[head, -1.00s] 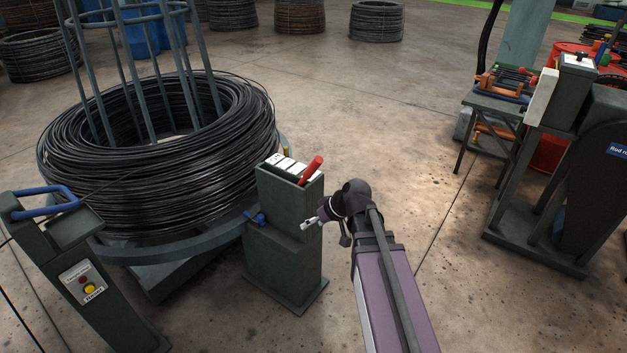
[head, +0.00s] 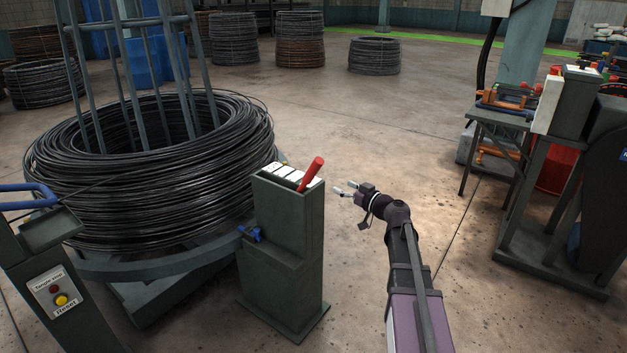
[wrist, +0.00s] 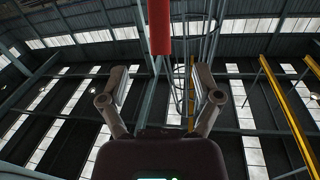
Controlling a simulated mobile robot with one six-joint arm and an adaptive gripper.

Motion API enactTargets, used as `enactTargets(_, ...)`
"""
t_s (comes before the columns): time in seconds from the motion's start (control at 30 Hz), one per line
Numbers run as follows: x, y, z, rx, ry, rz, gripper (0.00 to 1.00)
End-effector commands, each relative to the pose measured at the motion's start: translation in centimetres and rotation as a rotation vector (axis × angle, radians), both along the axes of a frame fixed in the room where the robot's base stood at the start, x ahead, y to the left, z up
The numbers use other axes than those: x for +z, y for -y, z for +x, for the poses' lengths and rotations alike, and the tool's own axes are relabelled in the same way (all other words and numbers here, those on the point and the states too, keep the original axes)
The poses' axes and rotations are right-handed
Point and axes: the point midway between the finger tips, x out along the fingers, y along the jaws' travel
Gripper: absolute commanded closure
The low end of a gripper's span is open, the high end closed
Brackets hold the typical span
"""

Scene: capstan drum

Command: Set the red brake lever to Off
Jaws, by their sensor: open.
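The red brake lever (head: 311,174) sticks up at a tilt from the slotted top of a dark green pedestal (head: 285,250). White label plates (head: 284,171) lie beside it on the pedestal top; their writing is too small to read. My gripper (head: 343,190) is open and empty, to the right of the lever and apart from it. In the wrist view the red lever (wrist: 159,28) shows at the top, beyond and roughly between the two spread fingers of my gripper (wrist: 157,75).
A large coil of black wire (head: 150,180) sits on a turntable left of the pedestal. A blue handle (head: 249,234) juts from the pedestal's side. A control post with buttons (head: 58,292) stands front left. A bench (head: 495,118) and machine stand at right. Open floor lies behind my arm.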

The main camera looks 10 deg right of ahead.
Motion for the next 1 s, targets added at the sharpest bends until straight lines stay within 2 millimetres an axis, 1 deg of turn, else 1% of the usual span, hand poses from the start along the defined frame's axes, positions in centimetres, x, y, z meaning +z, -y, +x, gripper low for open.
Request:
enactTargets(0.1, 0.0, 0.2, 0.1, -0.006, 0.009, 0.001, 0.18)
enactTargets(0.4, 0.1, 0.2, 0.1, -0.005, 0.007, 0.001, 0.18)
enactTargets(0.57, 0.1, -0.1, 0.6, -0.004, 0.007, 0.001, 0.18)
enactTargets(0.77, 0.0, -1.0, 2.0, -0.003, 0.007, 0.001, 0.18)
enactTargets(1.0, 0.0, -2.8, 4.9, -0.003, 0.006, 0.001, 0.18)
